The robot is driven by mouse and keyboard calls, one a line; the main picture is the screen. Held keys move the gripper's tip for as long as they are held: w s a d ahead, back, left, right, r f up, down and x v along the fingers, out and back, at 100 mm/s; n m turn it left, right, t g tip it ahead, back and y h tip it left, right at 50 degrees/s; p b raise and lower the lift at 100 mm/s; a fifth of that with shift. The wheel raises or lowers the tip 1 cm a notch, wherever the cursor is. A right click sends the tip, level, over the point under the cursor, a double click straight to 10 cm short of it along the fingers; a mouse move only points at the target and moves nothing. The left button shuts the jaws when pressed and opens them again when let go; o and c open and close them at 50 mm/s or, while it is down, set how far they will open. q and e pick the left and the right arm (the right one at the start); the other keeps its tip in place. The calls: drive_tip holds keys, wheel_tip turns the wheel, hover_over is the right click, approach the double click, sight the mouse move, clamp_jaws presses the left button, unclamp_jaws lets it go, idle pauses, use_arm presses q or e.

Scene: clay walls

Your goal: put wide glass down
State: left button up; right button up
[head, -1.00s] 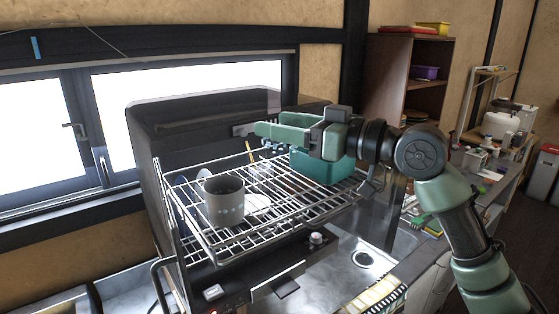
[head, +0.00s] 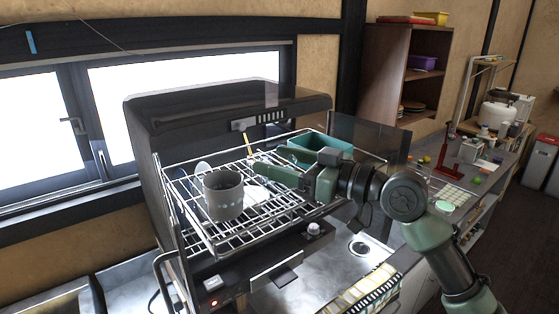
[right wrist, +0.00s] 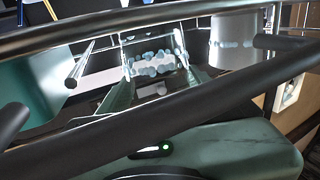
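The wide glass (right wrist: 153,55) is clear with a band of pale blobs. In the right wrist view it stands between the two fingers of my right gripper (right wrist: 157,88), which appear to press on its sides. In the head view my right gripper (head: 258,172) reaches in from the right, low over the wire rack (head: 272,212). The glass is hard to make out there, and its contact with the rack is hidden. My left gripper is not in view.
A grey mug (head: 223,197) stands on the rack left of my right gripper; it also shows in the right wrist view (right wrist: 236,45). A teal bin (head: 322,148) sits at the rack's back right. Rack rails cross close before the wrist camera.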

drive_tip(key=shift+o, duration=1.2)
drive_tip(key=shift+r, duration=0.2)
drive_tip(key=b+v, duration=0.5)
drive_tip(key=v, duration=0.7)
drive_tip(key=shift+w+f, duration=0.1)
